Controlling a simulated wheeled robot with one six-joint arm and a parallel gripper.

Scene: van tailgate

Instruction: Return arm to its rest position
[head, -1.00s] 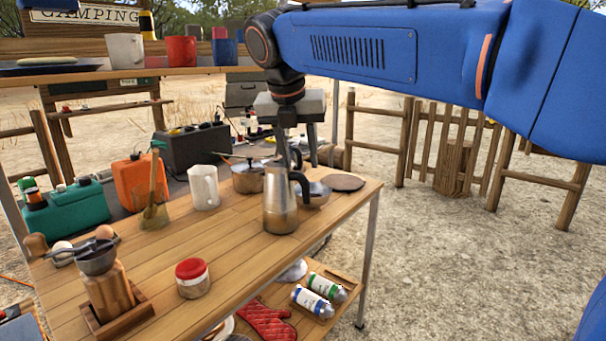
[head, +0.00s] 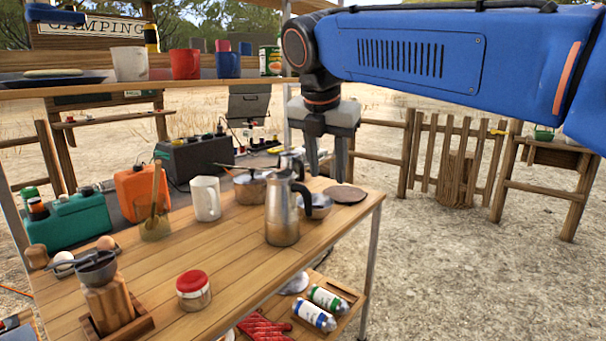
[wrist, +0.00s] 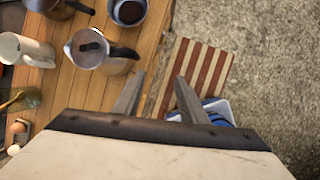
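My blue arm (head: 420,55) reaches in from the upper right of the head view. My gripper (head: 326,178) hangs pointing down over the right part of the wooden table (head: 240,262). Its two fingers are apart with nothing between them. In the wrist view my gripper (wrist: 157,88) also shows open and empty, above the table's edge. A silver moka pot (head: 282,212) with a black handle stands upright on the table, left of my gripper and apart from it; it also shows in the wrist view (wrist: 84,50).
On the table are a white mug (head: 206,198), a pot (head: 250,188), a bowl (head: 322,208), a red-lidded jar (head: 193,292) and a coffee grinder (head: 108,300). A shelf with mugs (head: 185,65) is at upper left. Open gravel (head: 450,260) lies to the right.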

